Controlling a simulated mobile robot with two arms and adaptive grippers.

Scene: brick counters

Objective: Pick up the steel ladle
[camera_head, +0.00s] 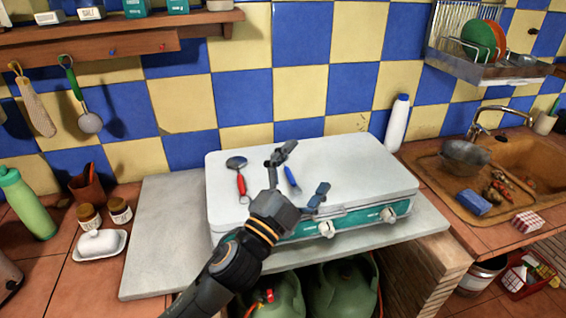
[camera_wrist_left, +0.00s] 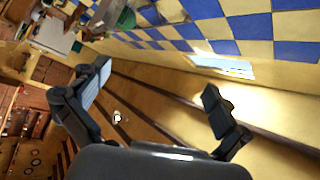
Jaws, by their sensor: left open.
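A ladle-like utensil with a dark metal head and red handle (camera_head: 241,184) lies on the white stove lid (camera_head: 360,165). Another utensil with a blue handle (camera_head: 291,178) lies to its right; its far end is hidden behind my gripper's finger. A metal ladle with a green handle (camera_head: 90,122) hangs on the wall at the left. I cannot tell for sure which is the steel ladle. My left gripper (camera_head: 303,171) is open, over the stove lid, its fingers around the blue handle in the picture. Its open fingers also show in the left wrist view (camera_wrist_left: 152,98), with nothing between them.
A white bottle (camera_head: 397,123) stands behind the stove at the right. The stove's front knobs (camera_head: 326,229) face me. A sink (camera_head: 530,165) is at the right. Jars (camera_head: 119,210), a butter dish (camera_head: 100,244) and a green bottle (camera_head: 24,205) stand at the left.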

